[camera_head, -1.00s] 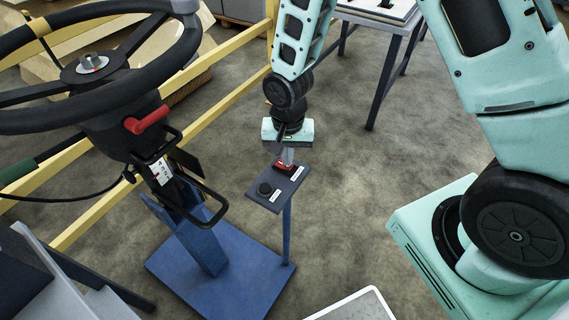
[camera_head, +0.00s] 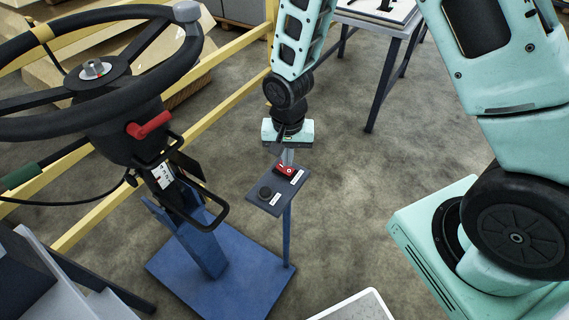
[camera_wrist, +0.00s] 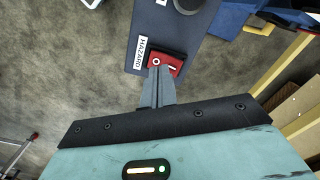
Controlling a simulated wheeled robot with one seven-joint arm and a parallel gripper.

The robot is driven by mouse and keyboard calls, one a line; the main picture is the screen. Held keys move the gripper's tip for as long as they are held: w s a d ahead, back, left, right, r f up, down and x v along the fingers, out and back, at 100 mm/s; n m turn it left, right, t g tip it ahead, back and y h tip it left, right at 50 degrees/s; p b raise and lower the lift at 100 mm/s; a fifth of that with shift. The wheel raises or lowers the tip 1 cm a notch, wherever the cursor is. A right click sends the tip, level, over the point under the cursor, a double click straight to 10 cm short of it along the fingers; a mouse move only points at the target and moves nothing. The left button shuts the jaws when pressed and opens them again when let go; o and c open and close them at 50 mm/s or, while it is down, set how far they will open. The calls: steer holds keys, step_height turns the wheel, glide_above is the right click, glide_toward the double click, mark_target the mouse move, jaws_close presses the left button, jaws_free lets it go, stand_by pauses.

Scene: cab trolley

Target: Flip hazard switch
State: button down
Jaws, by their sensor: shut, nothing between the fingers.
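The hazard switch (camera_head: 287,169) is a small red rocker on a dark panel (camera_head: 262,203) on a thin blue post. In the wrist view the red switch (camera_wrist: 176,66) sits beside a white HAZARD label (camera_wrist: 139,55) and shows a white circle and a line mark. My gripper (camera_head: 287,160) is shut and empty above the panel. In the wrist view its closed fingertips (camera_wrist: 159,72) are at the circle end of the switch and overlap its edge. I cannot tell whether they touch it. The fingers hide part of the switch.
A round black knob (camera_head: 265,191) with its own label sits on the same panel. A black steering wheel (camera_head: 72,113) with a red lever (camera_head: 148,125) stands left on a blue base (camera_head: 222,277). Yellow rails (camera_head: 205,105) run behind. Open floor lies right of the panel.

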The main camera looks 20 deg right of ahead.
mark_target(286, 171)
steer(key=shift+r+p, duration=1.8)
steer(key=shift+r, duration=0.75)
steer(key=s+a+r+n, duration=0.3)
steer(key=s+r+n, duration=0.3)
steer(key=s+r, duration=0.3)
steer(key=s+a+r+n, duration=0.3)
steer(key=s+r+n, duration=0.4)
steer(key=s+r, duration=0.3)
steer(key=shift+s+a+r+y, duration=0.15)
steer(key=shift+s+r+y, duration=0.15)
steer(key=shift+s, duration=0.25)
